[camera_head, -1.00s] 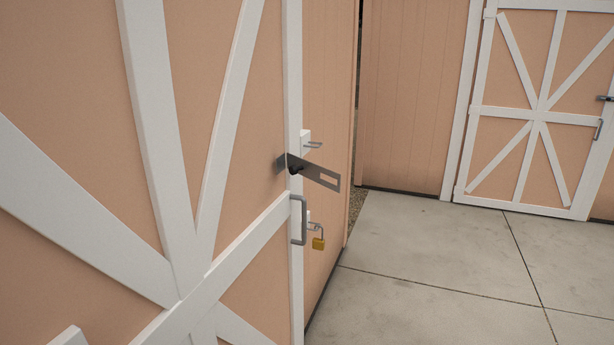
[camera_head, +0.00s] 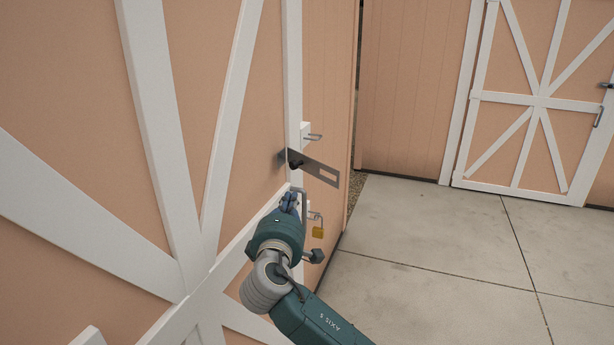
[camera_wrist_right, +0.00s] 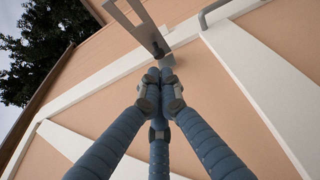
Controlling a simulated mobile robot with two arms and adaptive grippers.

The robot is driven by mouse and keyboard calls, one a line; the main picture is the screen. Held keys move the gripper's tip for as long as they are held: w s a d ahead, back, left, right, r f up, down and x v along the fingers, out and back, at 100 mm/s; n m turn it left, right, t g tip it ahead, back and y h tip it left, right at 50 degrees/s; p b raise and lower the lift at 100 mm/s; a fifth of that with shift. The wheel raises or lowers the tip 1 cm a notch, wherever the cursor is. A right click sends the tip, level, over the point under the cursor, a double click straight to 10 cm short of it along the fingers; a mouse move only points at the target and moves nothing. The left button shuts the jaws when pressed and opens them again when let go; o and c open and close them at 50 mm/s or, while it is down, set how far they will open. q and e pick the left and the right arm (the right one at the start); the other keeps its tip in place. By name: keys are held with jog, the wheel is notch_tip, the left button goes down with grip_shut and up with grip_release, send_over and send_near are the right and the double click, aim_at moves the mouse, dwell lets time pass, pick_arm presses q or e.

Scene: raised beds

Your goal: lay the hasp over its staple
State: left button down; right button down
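The hasp (camera_head: 318,170) is a grey slotted plate on a dark pivot at the white edge of the near door. It sticks out to the right, tilted downward, apart from the staple. The staple (camera_head: 313,137) is a small metal loop on a white block, above the hasp in the head view. My right gripper (camera_head: 290,197) is below the hasp's pivot, beside the door handle, which it partly hides. In the right wrist view its blue fingers (camera_wrist_right: 159,80) come together, empty, just short of the hasp (camera_wrist_right: 138,22). My left gripper is not in view.
A brass padlock (camera_head: 318,232) hangs from a lower loop (camera_head: 315,215), right of my gripper. The door handle (camera_head: 305,205) is close to my fingers; it also shows in the wrist view (camera_wrist_right: 213,14). Concrete floor (camera_head: 430,240) is clear to the right. Another door (camera_head: 535,100) stands behind.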

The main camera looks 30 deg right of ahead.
jog(key=shift+w+d, duration=0.1)
jog(key=shift+w, duration=0.05)
jog(key=p, duration=0.3)
send_near(309, 170)
jog(key=w, duration=0.4)
jog(key=d+p, duration=0.1)
jog(key=d, duration=0.2)
jog(key=shift+d+p, duration=0.1)
jog(key=shift+p, duration=0.25)
